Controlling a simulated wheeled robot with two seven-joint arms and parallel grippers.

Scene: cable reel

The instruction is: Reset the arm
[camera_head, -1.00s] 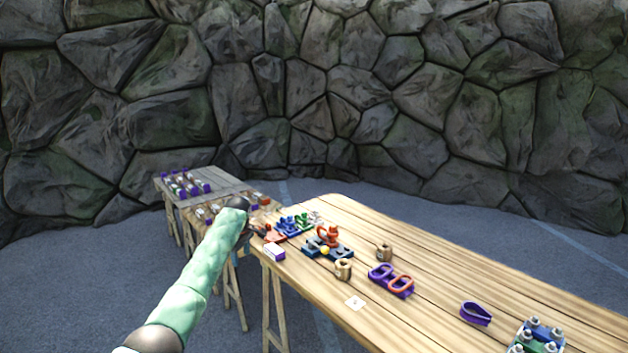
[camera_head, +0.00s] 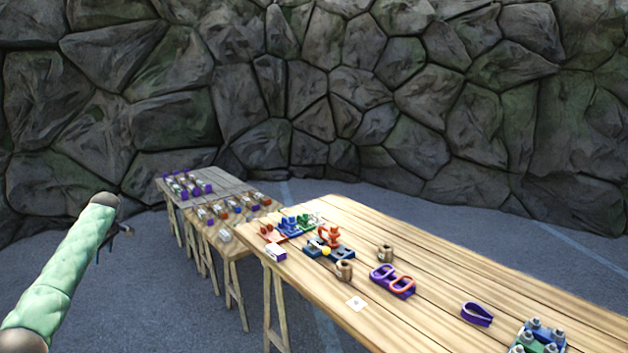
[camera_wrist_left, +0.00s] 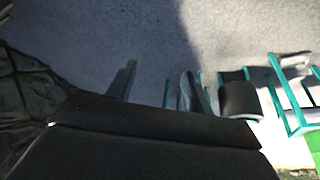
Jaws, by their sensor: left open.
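My left arm comes in from the left in the head view, with its green-sleeved forearm raised beside the tables. My left gripper (camera_head: 124,229) is a small dark shape past the wrist, over the grey floor and left of both tables. In the left wrist view the left gripper's fingers (camera_wrist_left: 160,88) stand apart with only floor between them, so it is open and empty. My right gripper is not in view.
The near wooden table (camera_head: 440,270) carries an orange-and-blue device (camera_head: 328,240), purple and orange rings (camera_head: 391,281), a purple loop (camera_head: 476,313) and small spools. The far table (camera_head: 226,236) holds several small parts. The floor around my left gripper is clear. A stone wall (camera_head: 330,90) stands behind.

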